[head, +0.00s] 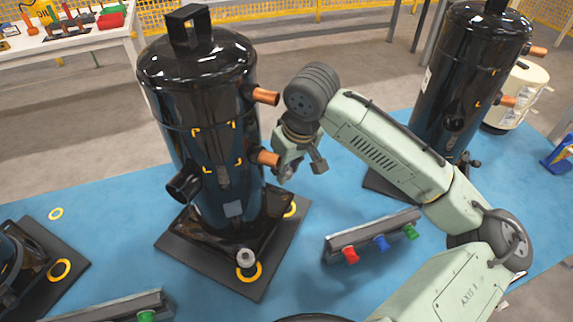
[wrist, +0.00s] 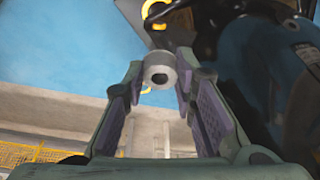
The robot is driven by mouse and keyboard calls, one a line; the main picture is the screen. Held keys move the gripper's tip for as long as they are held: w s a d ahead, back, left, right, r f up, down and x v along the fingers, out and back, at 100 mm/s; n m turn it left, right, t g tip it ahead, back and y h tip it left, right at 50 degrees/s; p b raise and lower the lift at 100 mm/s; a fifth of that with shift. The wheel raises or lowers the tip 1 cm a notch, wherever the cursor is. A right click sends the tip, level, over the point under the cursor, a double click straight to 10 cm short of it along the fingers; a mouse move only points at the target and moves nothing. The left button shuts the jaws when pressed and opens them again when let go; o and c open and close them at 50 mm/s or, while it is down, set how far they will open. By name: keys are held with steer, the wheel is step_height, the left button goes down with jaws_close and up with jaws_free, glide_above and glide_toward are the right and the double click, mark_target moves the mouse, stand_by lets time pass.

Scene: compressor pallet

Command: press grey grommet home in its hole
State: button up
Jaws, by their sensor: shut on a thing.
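The black compressor (head: 205,110) stands upright on a dark base plate (head: 185,245). Yellow rings mark spots on the plate, one at its right corner (head: 290,210). A grey grommet-like piece (head: 246,259) stands at the ringed front corner. My gripper (head: 300,168) is at the compressor's right side, just below the lower copper stub (head: 264,158), above the plate. In the wrist view the grey grommet (wrist: 159,69), round with a dark centre, is between my fingertips, and my gripper (wrist: 160,76) is shut on it. The grommet's far side is hidden.
A dark rail (head: 338,243) with red, blue and green knobs lies on the blue mat (head: 125,205), right of the plate. A second black compressor (head: 465,80) stands at the right. A dark elbow fitting (head: 184,187) juts out left.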

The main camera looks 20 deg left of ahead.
mark_target(289, 178)
steer(key=shift+f+b, duration=2.1)
steer(key=shift+f, duration=0.8)
steer(key=shift+f+b, duration=0.45)
steer(key=shift+f, duration=0.75)
steer(key=o, duration=1)
steer(key=shift+c, duration=0.2)
steer(key=shift+r, duration=0.1)
steer(key=v, duration=1.2)
